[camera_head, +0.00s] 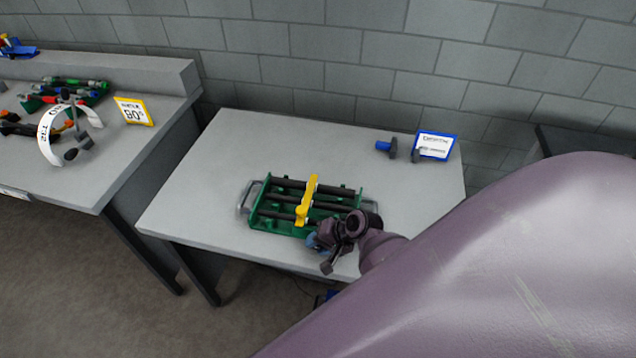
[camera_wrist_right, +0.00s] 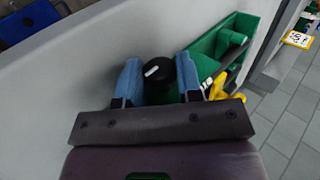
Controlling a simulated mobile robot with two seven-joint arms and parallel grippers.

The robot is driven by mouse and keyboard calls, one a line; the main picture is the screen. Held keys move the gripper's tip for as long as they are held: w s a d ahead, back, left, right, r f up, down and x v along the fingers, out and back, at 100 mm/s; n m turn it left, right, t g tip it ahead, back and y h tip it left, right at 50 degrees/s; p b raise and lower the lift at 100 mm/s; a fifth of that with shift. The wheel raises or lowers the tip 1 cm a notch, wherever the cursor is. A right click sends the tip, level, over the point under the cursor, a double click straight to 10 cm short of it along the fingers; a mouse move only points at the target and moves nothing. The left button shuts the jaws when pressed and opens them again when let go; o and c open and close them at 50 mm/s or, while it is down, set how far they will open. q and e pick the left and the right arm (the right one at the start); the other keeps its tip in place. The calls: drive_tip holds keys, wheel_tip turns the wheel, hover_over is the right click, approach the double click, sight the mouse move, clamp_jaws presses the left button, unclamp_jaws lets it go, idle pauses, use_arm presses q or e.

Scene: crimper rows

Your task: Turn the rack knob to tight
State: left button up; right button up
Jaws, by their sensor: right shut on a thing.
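The green rack (camera_head: 262,222) with dark rods lies on the grey table. A yellow bar (camera_head: 306,200) stands across its middle. My right gripper (camera_head: 322,244) is at the rack's near right corner and covers the knob in the head view. In the right wrist view the black round knob (camera_wrist_right: 157,72) with a white mark sits between the blue fingers of my right gripper (camera_wrist_right: 160,78), which is shut on it. The rack (camera_wrist_right: 207,50) and yellow bar (camera_wrist_right: 217,86) are to the right there. My left gripper is not in view.
A blue-framed sign (camera_head: 435,146) and a blue-ended dark tool (camera_head: 385,147) stand at the table's back right. A left bench (camera_head: 120,165) holds tools, a white curved scale (camera_head: 45,140) and a yellow-framed sign (camera_head: 135,111).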

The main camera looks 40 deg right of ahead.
drive_tip(key=o, duration=0.9)
drive_tip(key=shift+s+f, duration=0.1)
